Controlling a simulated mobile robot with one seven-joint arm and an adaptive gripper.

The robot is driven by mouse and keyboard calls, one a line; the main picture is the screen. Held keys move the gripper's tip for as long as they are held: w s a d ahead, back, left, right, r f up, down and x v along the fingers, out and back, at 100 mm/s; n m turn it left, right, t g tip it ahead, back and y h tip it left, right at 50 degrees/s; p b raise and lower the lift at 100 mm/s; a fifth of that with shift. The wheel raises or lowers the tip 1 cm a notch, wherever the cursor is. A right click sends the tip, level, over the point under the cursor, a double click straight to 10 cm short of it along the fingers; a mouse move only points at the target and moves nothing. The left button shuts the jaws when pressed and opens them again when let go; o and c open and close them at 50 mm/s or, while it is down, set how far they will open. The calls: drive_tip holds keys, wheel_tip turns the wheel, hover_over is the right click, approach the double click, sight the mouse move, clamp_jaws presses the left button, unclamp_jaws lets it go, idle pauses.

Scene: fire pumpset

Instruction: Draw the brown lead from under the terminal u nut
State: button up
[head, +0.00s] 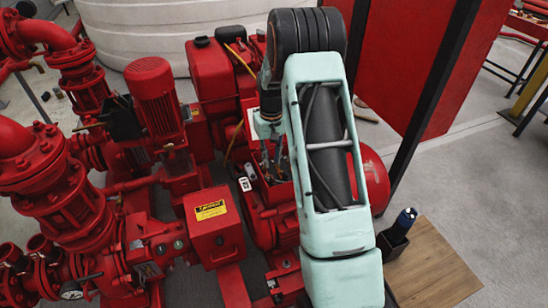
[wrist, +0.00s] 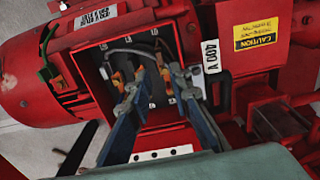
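The open red terminal box (wrist: 82,66) of the motor fills the middle of the wrist view; it also shows in the head view (head: 249,172), partly behind my arm. Inside are orange-brown terminal parts, small white tags and a grey lead (wrist: 128,51) arching near the upper rim. I cannot tell for certain which part is the brown lead, and the terminal u nut is too small to make out. My gripper (wrist: 155,86) reaches over the box opening with its two fingers apart. I see nothing clearly held between them. Its fingers hide parts of the box's inside.
A 400 V label (wrist: 211,57) and a yellow caution label (wrist: 256,36) sit right of the box in the wrist view. Red pumps and pipes (head: 60,190) crowd the left. A wooden table (head: 432,262) bearing a black holder with a tool (head: 404,221) stands at right.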

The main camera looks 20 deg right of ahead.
sight(272, 177)
drive_tip(key=shift+s+f+b, duration=0.15)
drive_tip(key=shift+f+b, duration=0.25)
drive_tip(key=shift+f, duration=0.4)
drive_tip(key=shift+f+b, duration=1.75)
drive_tip(key=shift+f, duration=1.1)
clamp_jaws()
